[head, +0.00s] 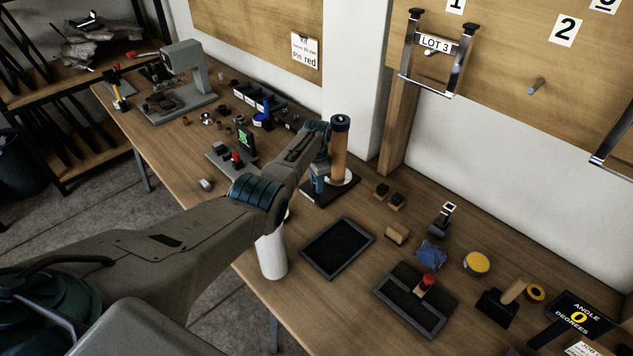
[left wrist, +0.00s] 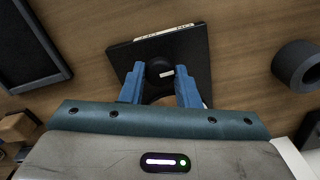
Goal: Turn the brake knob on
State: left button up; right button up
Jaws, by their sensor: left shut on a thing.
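The brake knob (left wrist: 158,68) is a small dark round knob with a pale mark, seen in the left wrist view. It sits on a black base plate (left wrist: 190,48) with a pale label strip along one edge. My left gripper (left wrist: 160,88) has its blue fingers on either side of the knob, shut on it. In the head view, my left gripper (head: 319,183) is low over the black base plate (head: 318,198), beside an upright wooden post (head: 339,153) with a dark top. The knob is hidden there by the gripper. My right gripper is not in view.
A white cylinder (head: 271,254) stands near the front edge under my left arm. A black tray (head: 338,248) lies to its right. Wooden blocks (head: 397,235), a blue cloth (head: 431,255) and a yellow-topped tin (head: 477,263) lie further right. A wall stands behind.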

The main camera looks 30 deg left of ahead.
pick_arm(q)
jog(key=shift+m, duration=0.4)
jog(key=o, duration=1)
jog(key=shift+c, duration=0.2)
notch_tip(320, 180, up, 11)
jog(key=shift+b, duration=0.4)
jog(key=shift+f, duration=0.2)
